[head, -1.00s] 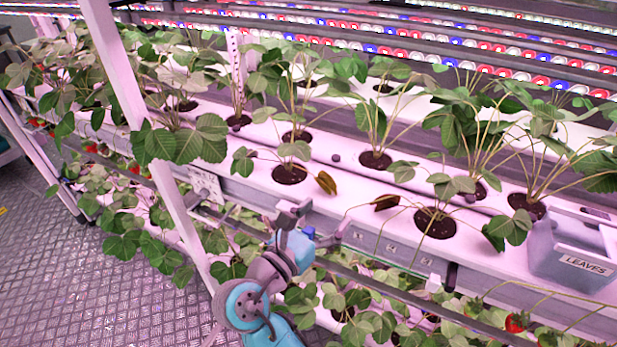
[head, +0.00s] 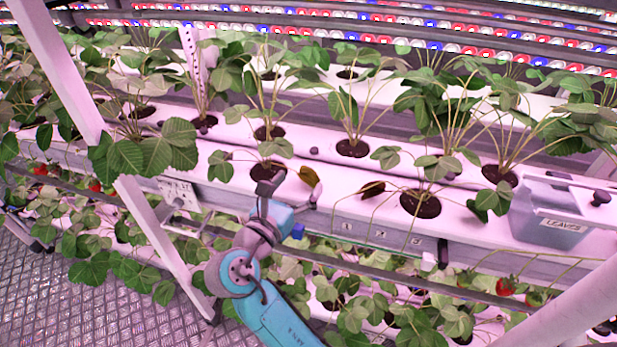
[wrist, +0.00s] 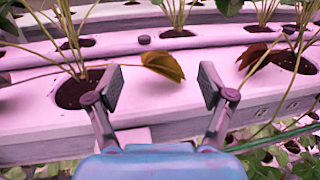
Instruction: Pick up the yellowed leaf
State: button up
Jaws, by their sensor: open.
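The yellowed leaf (head: 309,176) droops over the upper white trough, at the end of a stem from a strawberry plant. In the wrist view the yellowed leaf (wrist: 163,65) shows yellow-brown, just beyond and between the open fingers. My gripper (head: 292,192) is open and empty at the front edge of the trough, just short of the leaf. In the wrist view my gripper (wrist: 160,90) has its two pads wide apart, one on each side of the leaf. No touch between pads and leaf shows.
A darker brown leaf (head: 372,189) hangs to the right and shows in the wrist view (wrist: 251,56). A grey bin (head: 547,215) labelled LEAVES stands at the right. A white post (head: 75,90) rises at the left. Green plants stand behind in round holes.

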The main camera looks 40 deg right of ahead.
aim_at(306, 177)
jog(key=x, duration=0.5)
jog(key=shift+s, duration=0.1)
jog(key=c, duration=0.8)
